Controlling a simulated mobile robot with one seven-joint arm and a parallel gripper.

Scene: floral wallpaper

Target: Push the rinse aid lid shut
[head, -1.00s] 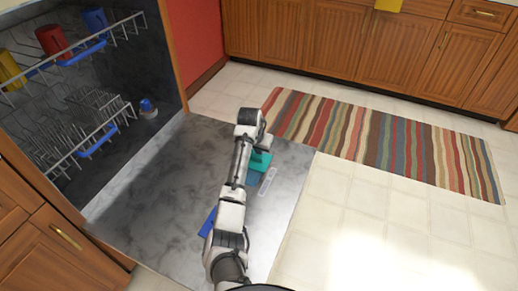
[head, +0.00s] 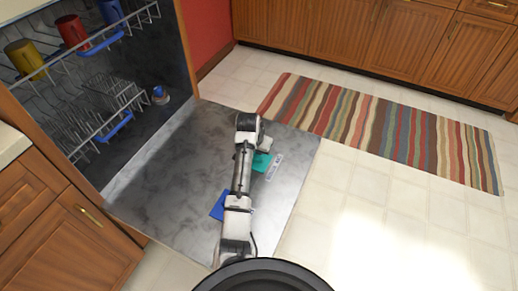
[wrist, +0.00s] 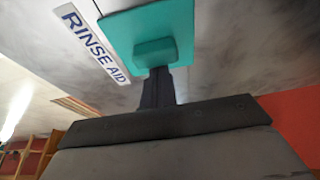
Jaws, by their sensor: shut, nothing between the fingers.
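The teal rinse aid lid (head: 263,162) is on the open dishwasher door, left of the white RINSE AID label (head: 276,166). It looks down, close to flat with the door; whether it is fully latched I cannot tell. In the wrist view the lid (wrist: 122,42) has a raised tab and lies straight ahead of my gripper (wrist: 156,80). My gripper is shut and empty, with its dark fingertips at or just short of the tab; contact is unclear. The label (wrist: 88,42) is left of the lid there. The fingertips are mostly hidden in the head view.
The dishwasher door (head: 180,165) lies open and flat. A blue lid (head: 218,208) is on it, partly behind my arm. Racks with a red cup (head: 72,31) and a yellow cup (head: 25,56) are at left. A striped rug (head: 385,130) lies on clear floor at right.

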